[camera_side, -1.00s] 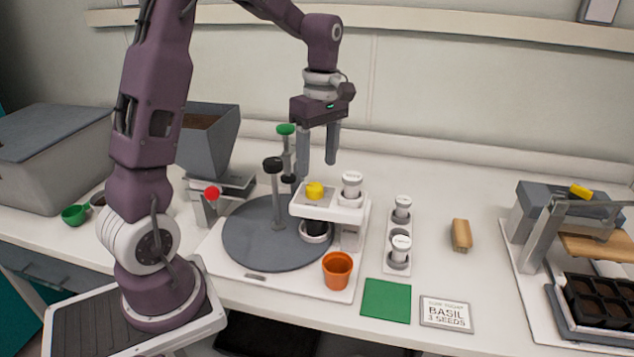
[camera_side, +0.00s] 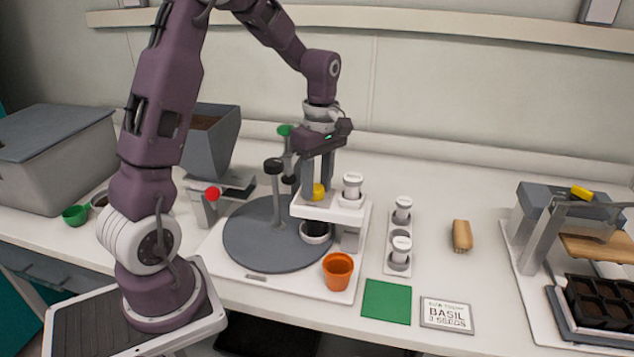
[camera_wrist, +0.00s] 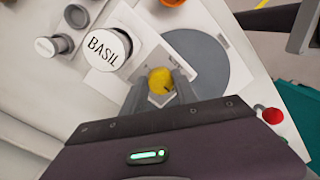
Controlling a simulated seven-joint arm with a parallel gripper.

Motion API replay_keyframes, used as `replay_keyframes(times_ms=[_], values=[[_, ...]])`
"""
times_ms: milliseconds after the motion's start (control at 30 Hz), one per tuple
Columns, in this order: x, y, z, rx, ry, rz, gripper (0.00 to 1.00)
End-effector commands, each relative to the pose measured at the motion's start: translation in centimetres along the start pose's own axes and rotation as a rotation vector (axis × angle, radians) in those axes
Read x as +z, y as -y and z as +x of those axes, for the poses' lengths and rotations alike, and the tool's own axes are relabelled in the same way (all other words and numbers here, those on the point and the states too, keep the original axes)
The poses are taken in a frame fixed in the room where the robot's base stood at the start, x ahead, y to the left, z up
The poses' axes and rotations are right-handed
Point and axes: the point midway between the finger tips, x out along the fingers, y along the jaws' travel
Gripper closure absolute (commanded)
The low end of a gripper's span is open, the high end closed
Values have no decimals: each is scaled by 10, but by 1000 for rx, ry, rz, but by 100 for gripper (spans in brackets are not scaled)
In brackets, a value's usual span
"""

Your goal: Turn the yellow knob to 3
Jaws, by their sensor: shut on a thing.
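The yellow knob (camera_side: 319,191) sits on top of the white seed dispenser stand (camera_side: 335,210). My gripper (camera_side: 318,194) points down over the stand and is shut on the knob. In the wrist view the yellow knob (camera_wrist: 161,80) lies between my two fingertips (camera_wrist: 160,86), with a small dark mark on it. The scale and its numbers around the knob are too small to read, and partly hidden by my fingers.
A white jar (camera_side: 352,187) stands right beside the knob; its top reads BASIL in the wrist view (camera_wrist: 108,48). A grey turntable (camera_side: 265,245) with a black-topped post (camera_side: 275,190) lies left. An orange pot (camera_side: 338,271) stands in front. Two more jars stand to the right.

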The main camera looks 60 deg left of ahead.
Motion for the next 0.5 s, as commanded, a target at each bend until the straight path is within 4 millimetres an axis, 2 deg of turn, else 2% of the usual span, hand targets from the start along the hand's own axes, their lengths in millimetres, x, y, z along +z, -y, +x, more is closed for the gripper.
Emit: replay_keyframes(times_ms=[267, 500], values=[[0, 0, 0, 1, -4, 68, 100], [1, 1, -1, 1, -15, 247, 100]])
